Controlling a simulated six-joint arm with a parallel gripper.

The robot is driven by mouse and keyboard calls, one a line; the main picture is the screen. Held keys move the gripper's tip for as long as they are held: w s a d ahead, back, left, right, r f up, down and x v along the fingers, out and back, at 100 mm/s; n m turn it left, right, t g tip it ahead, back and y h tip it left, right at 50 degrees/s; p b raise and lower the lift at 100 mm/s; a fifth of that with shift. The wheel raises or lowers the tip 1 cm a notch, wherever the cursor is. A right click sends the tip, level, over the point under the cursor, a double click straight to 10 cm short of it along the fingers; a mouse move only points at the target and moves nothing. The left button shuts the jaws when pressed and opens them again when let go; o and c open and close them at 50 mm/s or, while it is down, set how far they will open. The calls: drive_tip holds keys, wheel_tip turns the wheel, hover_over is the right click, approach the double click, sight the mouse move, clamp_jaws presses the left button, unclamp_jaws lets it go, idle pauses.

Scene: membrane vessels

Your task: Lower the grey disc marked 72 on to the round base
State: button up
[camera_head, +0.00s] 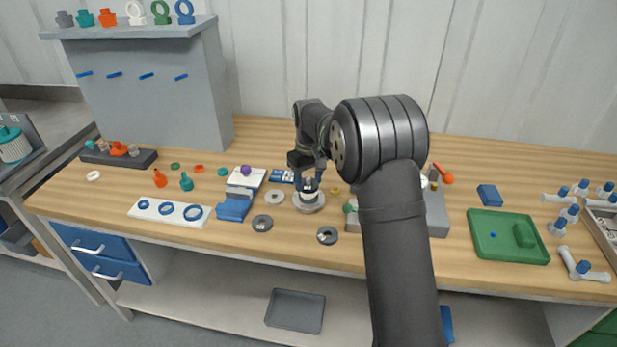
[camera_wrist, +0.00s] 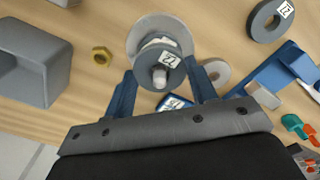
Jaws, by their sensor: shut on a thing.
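The grey disc marked 72 (camera_wrist: 151,60) sits between the two blue fingers of my gripper (camera_wrist: 161,68) in the wrist view, its white label facing up. My gripper is shut on the disc. A pale post tip shows through the middle of the disc, so the disc appears to be around the post. The round base (camera_wrist: 160,22) lies beneath, partly hidden by the disc, with a paler layer showing between them. I cannot tell how large any gap is. In the head view my gripper (camera_head: 308,178) is above the round base (camera_head: 311,208).
Two other dark labelled discs (camera_head: 262,223) (camera_head: 327,236) lie in front of the base. A pale ring (camera_head: 274,197) and a blue label card (camera_head: 283,176) are close by. A brass nut (camera_wrist: 102,54) and a grey block (camera_wrist: 30,68) lie left in the wrist view.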

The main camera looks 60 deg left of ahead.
drive_tip(key=o, duration=1)
drive_tip(key=shift+o, duration=0.2)
wheel_tip(320, 180, up, 18)
drive_tip(key=shift+f, duration=0.25)
wheel_tip(320, 180, down, 17)
drive_tip(key=shift+f, duration=0.15)
drive_tip(key=shift+r, duration=0.2)
idle(0.5)
